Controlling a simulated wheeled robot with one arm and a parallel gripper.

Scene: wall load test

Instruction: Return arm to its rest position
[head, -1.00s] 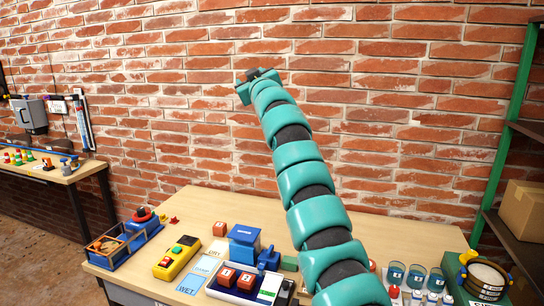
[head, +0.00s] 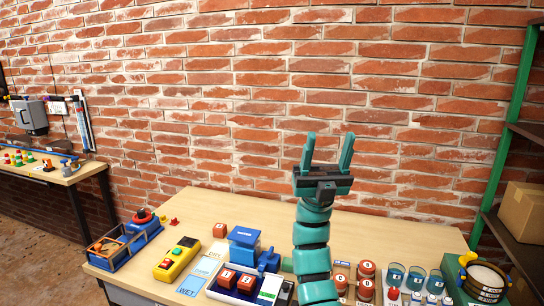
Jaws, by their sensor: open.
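My gripper (head: 327,160) stands upright above the back part of the table, in front of the brick wall. Its two teal fingers point up and are spread apart, with nothing between them. My teal segmented arm rises from the bottom of the head view, just right of the middle, and hides part of the table behind it.
The wooden table (head: 190,208) holds a yellow switch box (head: 176,259), a blue device (head: 245,243), a tray with red blocks (head: 237,280), red cylinders (head: 366,270) and several blue-filled cups (head: 415,278). A green-framed shelf (head: 503,140) with a cardboard box (head: 520,212) stands at right.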

